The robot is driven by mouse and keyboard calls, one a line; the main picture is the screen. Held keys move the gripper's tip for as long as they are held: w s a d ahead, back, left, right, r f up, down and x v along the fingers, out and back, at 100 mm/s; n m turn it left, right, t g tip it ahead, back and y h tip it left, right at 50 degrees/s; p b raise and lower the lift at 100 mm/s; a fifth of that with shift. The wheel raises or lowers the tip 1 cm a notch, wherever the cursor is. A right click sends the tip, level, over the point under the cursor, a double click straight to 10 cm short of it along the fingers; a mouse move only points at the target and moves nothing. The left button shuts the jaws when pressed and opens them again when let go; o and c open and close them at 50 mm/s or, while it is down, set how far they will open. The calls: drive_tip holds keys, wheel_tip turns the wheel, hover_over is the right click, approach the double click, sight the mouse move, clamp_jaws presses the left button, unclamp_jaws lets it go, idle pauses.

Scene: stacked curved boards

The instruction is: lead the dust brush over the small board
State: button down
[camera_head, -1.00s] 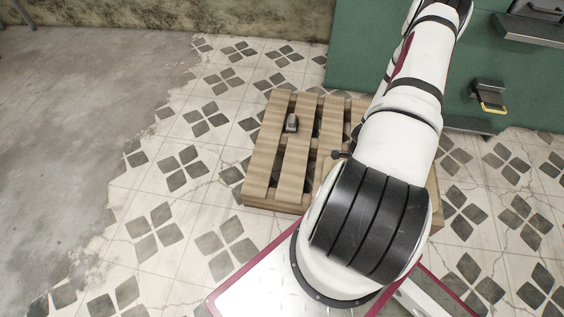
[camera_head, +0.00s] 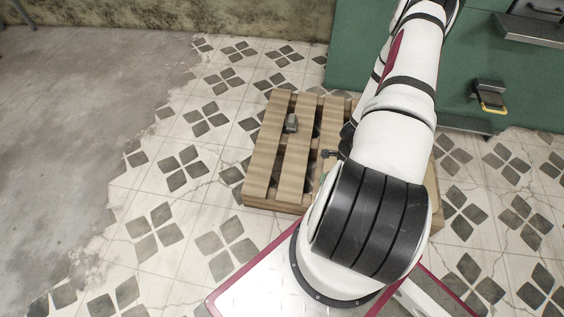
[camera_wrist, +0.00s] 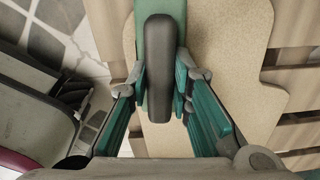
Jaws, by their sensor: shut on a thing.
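In the wrist view my gripper (camera_wrist: 162,78) is shut on the dust brush (camera_wrist: 159,70), which has a dark, rounded grey top and green showing at its sides and far end. A tan, speckled board with curved edges (camera_wrist: 228,45) lies below the brush, extending to both sides of it. The brush hides part of the board, and I cannot tell whether the two touch. In the head view my arm hides most of the gripper, the brush and the board.
A wooden slatted pallet (camera_head: 262,160) stands on the patterned tile floor, and its slats also show beside the board in the wrist view. A green cabinet (camera_head: 350,60) stands behind. Open floor lies to the left.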

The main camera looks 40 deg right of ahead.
drive_tip(key=shift+w, duration=0.1)
drive_tip(key=shift+w+a+f, duration=0.1)
drive_tip(key=shift+w+a, duration=0.3)
drive_tip(key=shift+w, duration=0.2)
drive_tip(key=shift+w+a, duration=0.4)
drive_tip(key=shift+w, duration=0.2)
drive_tip(key=shift+w+d, duration=1.05)
drive_tip(key=shift+d, duration=0.2)
drive_tip(key=shift+s+d, duration=0.15)
drive_tip(key=shift+s, duration=0.05)
drive_tip(key=shift+s+d+b, duration=0.35)
drive_tip(key=shift+s+d, duration=0.05)
drive_tip(key=shift+s, duration=0.2)
drive_tip(key=shift+s+d+b, duration=0.3)
drive_tip(key=shift+s+d, duration=0.05)
drive_tip(key=shift+s, duration=0.25)
drive_tip(key=shift+s+d, duration=0.1)
drive_tip(key=shift+s, duration=0.05)
